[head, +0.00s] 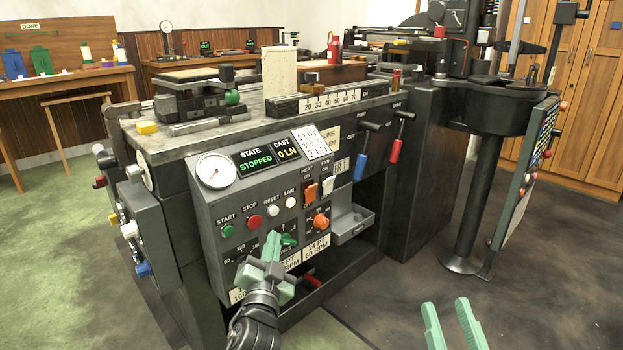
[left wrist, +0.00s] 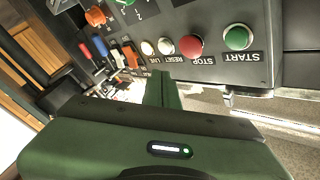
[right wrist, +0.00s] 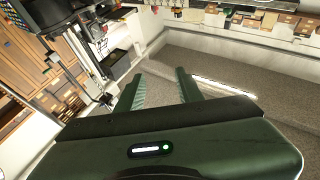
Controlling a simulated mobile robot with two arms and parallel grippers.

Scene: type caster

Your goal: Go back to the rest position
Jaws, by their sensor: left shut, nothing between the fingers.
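My left gripper (head: 268,252) is in front of the lower part of the machine's control panel (head: 210,199), below the row of round buttons. Its green fingers are together with nothing between them, and they show in the left wrist view (left wrist: 164,88). They hide part of the dials behind. My right gripper (head: 452,322) is low at the right front of the head view, over the dark floor. Its two fingers are apart and empty, as the right wrist view also shows (right wrist: 160,85). The display (head: 255,158) reads STOPPED and 0 LN.
A green START button (head: 228,230) and a red STOP button (head: 254,221) sit close to my left gripper. A small grey tray (head: 352,224) sticks out of the machine to the right. A round-topped stand (head: 470,180) is farther right. Open floor (head: 550,290) lies at the lower right.

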